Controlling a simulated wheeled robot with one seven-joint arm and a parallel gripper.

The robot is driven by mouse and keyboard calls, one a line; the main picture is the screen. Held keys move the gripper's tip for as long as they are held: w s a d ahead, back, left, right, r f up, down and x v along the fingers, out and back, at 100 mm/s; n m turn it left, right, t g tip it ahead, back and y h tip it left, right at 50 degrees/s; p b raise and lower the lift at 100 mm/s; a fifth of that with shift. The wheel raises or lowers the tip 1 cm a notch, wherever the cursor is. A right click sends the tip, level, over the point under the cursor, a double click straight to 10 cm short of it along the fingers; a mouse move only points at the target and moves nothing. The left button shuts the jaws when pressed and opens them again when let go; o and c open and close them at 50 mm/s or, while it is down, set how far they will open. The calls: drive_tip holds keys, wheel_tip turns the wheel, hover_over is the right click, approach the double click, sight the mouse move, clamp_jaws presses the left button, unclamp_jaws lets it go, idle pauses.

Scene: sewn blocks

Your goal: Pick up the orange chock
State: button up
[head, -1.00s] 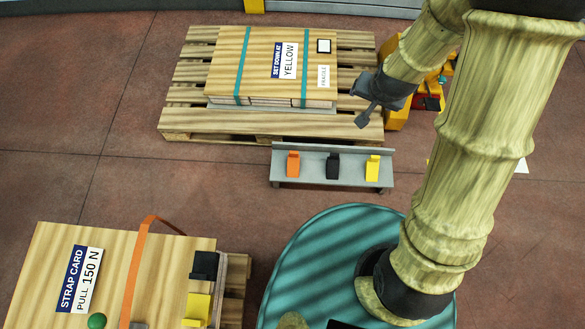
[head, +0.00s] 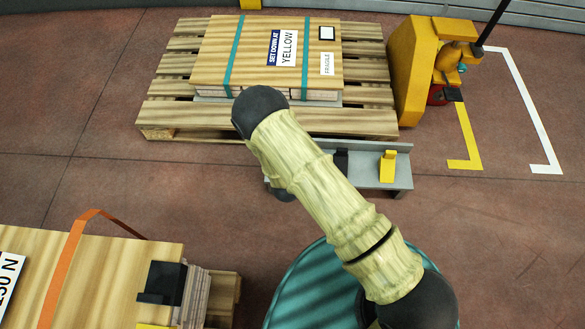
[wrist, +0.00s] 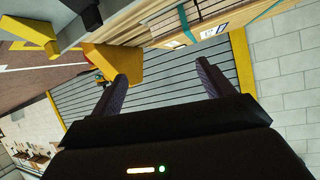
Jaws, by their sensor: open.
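The orange chock does not show now; in the head view my arm covers the left part of the low grey rack (head: 404,165) where it stood a second ago. The yellow chock (head: 388,167) stands at the rack's right end, and a sliver of the black chock (head: 341,160) shows beside my arm. In the wrist view the yellow chock (wrist: 30,35) and black chock (wrist: 86,12) are at upper left. My gripper (wrist: 160,87) is open, with nothing between its fingers. In the head view it is mostly hidden behind my arm, near the rack's left end.
A wooden pallet (head: 160,116) with a strapped box (head: 220,52) stands behind the rack. A yellow machine (head: 408,75) is to its right.

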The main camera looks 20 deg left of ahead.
drive_tip(key=s+f+n+t+y+b, duration=0.2)
drive_tip(key=s+f+b, duration=0.3)
drive_tip(key=f, duration=0.4)
drive_tip(key=s+f+n+t+y+b, duration=0.2)
drive_tip(key=s+f+b, duration=0.3)
drive_tip(key=f, duration=0.5)
drive_tip(key=shift+a+f+t+b, duration=0.25)
drive_tip(key=shift+a+t+b, duration=0.15)
drive_tip(key=shift+b, duration=0.15)
drive_tip(key=b+x, duration=0.6)
drive_tip(key=x, duration=0.5)
drive_tip(key=shift+w+a+f+b, duration=0.1)
drive_tip(key=shift+w+b, duration=0.2)
drive_tip(key=shift+w, duration=0.25)
drive_tip(key=shift+a, duration=0.1)
